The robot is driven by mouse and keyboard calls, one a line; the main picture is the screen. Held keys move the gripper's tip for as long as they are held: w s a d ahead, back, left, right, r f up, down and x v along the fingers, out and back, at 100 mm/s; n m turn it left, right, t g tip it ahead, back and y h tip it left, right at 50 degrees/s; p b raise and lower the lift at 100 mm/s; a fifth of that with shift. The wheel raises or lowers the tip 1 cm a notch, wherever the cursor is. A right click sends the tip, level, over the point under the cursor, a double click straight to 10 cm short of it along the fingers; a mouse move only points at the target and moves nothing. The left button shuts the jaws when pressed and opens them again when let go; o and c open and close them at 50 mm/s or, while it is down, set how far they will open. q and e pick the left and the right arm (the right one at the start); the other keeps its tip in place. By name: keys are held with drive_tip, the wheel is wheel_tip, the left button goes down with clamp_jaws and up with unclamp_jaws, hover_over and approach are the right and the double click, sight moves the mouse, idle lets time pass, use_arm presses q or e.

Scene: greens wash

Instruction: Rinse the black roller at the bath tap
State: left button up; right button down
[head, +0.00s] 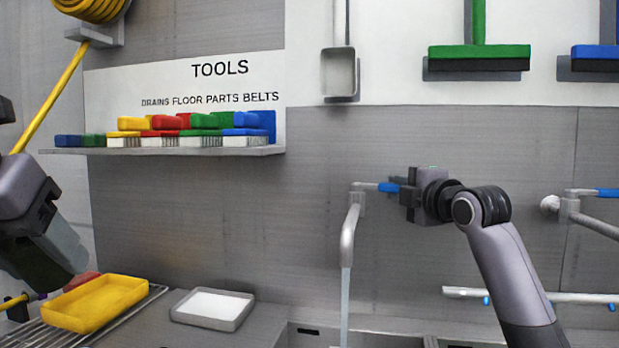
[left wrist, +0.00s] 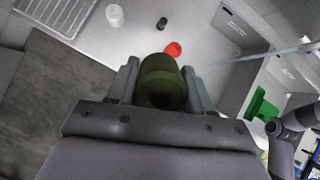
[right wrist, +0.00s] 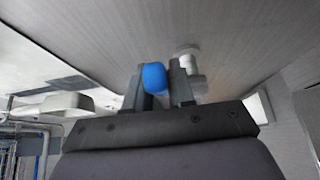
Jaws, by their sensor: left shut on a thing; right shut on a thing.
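My left gripper (head: 66,258) is at the left edge in the head view, well left of the tap. It is shut on a dark, olive-looking cylinder (left wrist: 163,82), seen between its fingers in the left wrist view; I cannot tell if this is the black roller. A small black cylinder (left wrist: 162,23) stands on the surface below. My right gripper (head: 405,193) is shut on the blue tap lever (head: 388,187), which also shows in the right wrist view (right wrist: 155,77). Water (head: 345,295) runs down from the tap spout (head: 349,236) into the bath, whose inside is mostly hidden.
A yellow tray (head: 95,303) sits on a wire rack, with a grey-white tray (head: 212,308) right of it. A shelf (head: 165,151) of coloured brushes is above. A white cup (left wrist: 114,15) and red disc (left wrist: 173,48) are below my left gripper. Another pipe (head: 540,296) is at right.

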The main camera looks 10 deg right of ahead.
use_arm(q)
drive_tip(key=shift+d+r, duration=0.15)
drive_tip(key=shift+d, duration=0.05)
use_arm(e)
drive_tip(key=shift+s, duration=0.1)
drive_tip(key=c, duration=1)
unclamp_jaws()
drive_tip(key=shift+c, duration=0.2)
use_arm(q)
drive_tip(key=shift+f+b, duration=0.9)
use_arm(e)
drive_tip(key=s+d, duration=0.1)
drive_tip(key=s, duration=1.1)
